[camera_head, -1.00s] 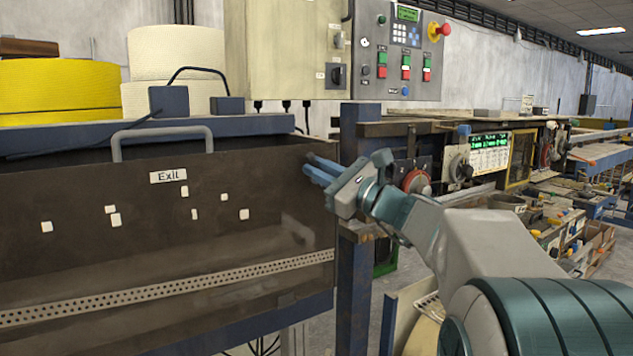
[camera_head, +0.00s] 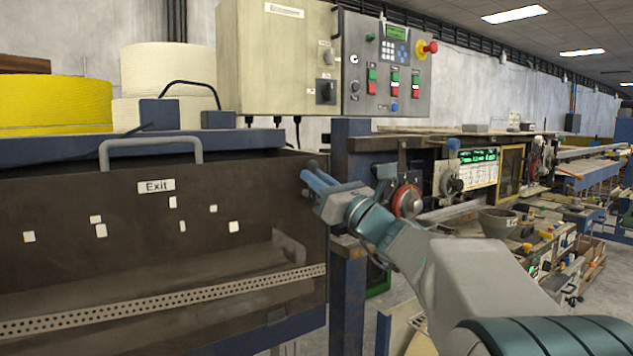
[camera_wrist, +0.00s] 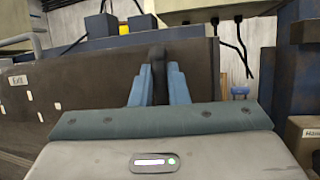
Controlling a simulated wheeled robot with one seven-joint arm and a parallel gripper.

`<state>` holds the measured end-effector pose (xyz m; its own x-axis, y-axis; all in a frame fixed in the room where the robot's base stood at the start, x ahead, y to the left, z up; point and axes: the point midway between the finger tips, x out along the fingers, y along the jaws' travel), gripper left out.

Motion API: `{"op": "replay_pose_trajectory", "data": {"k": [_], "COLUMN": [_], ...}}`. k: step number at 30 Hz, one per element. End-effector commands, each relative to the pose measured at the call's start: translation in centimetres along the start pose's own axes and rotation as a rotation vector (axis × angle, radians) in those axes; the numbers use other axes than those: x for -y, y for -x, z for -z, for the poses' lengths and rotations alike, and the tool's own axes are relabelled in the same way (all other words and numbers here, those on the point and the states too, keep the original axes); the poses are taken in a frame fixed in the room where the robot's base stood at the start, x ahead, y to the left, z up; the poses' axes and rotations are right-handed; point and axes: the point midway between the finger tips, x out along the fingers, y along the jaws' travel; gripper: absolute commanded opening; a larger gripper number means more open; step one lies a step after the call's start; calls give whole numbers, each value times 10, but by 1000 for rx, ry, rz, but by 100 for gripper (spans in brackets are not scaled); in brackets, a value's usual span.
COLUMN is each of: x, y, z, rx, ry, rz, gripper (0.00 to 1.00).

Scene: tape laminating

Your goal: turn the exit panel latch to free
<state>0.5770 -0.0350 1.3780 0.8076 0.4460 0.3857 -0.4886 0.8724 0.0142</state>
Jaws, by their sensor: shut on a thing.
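The brown exit panel (camera_head: 120,215) fills the left of the head view, with an "Exit" label (camera_head: 156,186) and a grey bar handle (camera_head: 150,150) on its top edge. The dark latch (camera_wrist: 157,60) is at the panel's upper right corner. My gripper (camera_head: 308,178) is at that corner, its blue fingers closed on the latch. In the wrist view the two fingers (camera_wrist: 158,85) stand on either side of the dark latch knob, whose top shows above them. The lower part of the latch is hidden between the fingers.
A blue post (camera_head: 348,270) stands right of the panel. A control box with a red stop button (camera_head: 430,47) hangs above.

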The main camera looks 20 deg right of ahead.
Motion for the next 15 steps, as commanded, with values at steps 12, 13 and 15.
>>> {"op": "replay_pose_trajectory", "data": {"k": [12,13,15], "x": [0,0,0], "y": [0,0,0], "z": [1,1,0], "rx": [-1,-1,-1], "ry": [-2,-2,-2], "rz": [1,1,1], "gripper": [36,36,36]}}
